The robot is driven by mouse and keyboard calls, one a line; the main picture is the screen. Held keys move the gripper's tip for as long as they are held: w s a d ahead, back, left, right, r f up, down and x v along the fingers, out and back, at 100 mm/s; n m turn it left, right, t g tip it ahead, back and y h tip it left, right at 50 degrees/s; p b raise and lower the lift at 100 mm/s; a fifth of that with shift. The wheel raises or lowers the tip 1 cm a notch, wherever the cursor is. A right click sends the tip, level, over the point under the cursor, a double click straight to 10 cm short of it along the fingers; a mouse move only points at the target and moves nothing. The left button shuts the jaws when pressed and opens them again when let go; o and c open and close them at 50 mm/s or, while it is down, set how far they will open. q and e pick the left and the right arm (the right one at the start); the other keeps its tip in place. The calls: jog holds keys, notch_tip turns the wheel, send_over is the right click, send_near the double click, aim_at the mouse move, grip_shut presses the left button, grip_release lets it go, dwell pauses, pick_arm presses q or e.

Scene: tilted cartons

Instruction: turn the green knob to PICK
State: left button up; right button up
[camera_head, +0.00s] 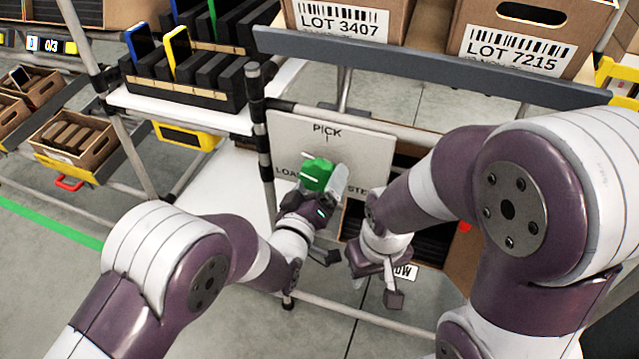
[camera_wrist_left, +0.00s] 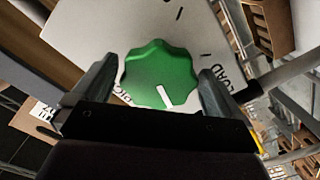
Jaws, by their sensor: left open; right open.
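The green knob (camera_head: 317,174) sits on a pale panel (camera_head: 365,140) lettered PICK at the top, LOAD at left and a partly hidden STE… at right. In the left wrist view the knob (camera_wrist_left: 160,68) is lobed, and its white line points between the PICK and LOAD letters. My left gripper (camera_head: 322,186) is at the knob; in its wrist view its open fingers (camera_wrist_left: 155,82) stand on either side of the knob, with narrow gaps or light contact, I cannot tell which. My right gripper (camera_head: 362,280) is open and empty, below the panel.
Cartons marked LOT 3407 (camera_head: 345,22) and LOT 7215 (camera_head: 515,52) stand behind a grey rail (camera_head: 430,72). A black rack (camera_head: 225,85) with upright devices stands on a shelf at upper left. A box stands behind my right gripper.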

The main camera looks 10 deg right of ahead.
pick_arm(q)
jog(key=shift+w+d, duration=0.15)
jog(key=shift+w, duration=0.1)
jog(key=c, duration=0.8)
jog(key=shift+m, duration=0.3)
jog(key=m, duration=0.2)
jog(key=shift+m+b, duration=0.3)
jog(key=shift+m, duration=0.1)
jog(key=m, duration=0.3)
jog(key=shift+f+m, duration=0.1)
jog(key=shift+m, duration=0.2)
jog(key=m, duration=0.3)
jog(key=shift+w+a+m, duration=0.1)
jog(key=shift+a+m, duration=0.1)
jog(key=shift+m, duration=0.1)
jog(key=shift+a+m+b, duration=0.1)
jog(key=shift+m+b, duration=0.25)
jog(key=shift+m, duration=1.55)
